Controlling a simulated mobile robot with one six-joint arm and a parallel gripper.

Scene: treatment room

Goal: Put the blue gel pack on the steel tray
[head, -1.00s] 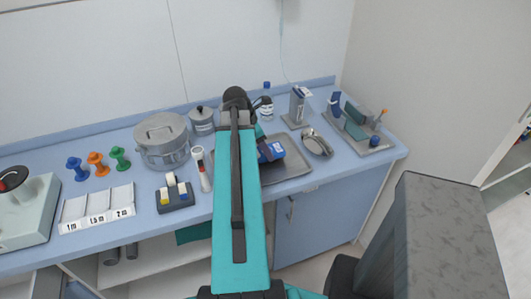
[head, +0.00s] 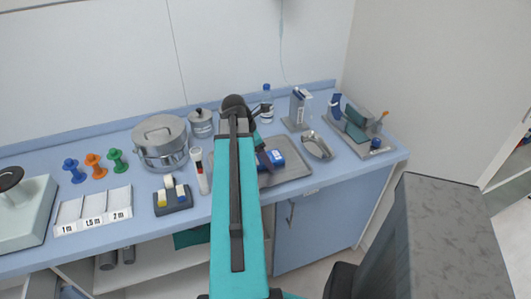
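The blue gel pack (head: 278,157), a small blue block with a white mark, is at the steel tray (head: 298,172). It appears to rest on the tray's floor, left of the middle, but its left side is hidden by my arm. The steel tray is a shallow grey rectangle on the blue counter, its left part also covered by my arm. My gripper (head: 260,157) is mostly hidden behind the arm; a dark part of it shows against the pack's left side. I cannot see whether its fingers are closed on the pack.
A kidney dish (head: 317,146) lies at the tray's right. Behind stand a bottle (head: 267,108) and a grey dispenser (head: 298,110). A rack (head: 364,138) stands far right. Left are a white-capped tube (head: 201,172), a tape holder (head: 173,200) and a steel pot (head: 160,145).

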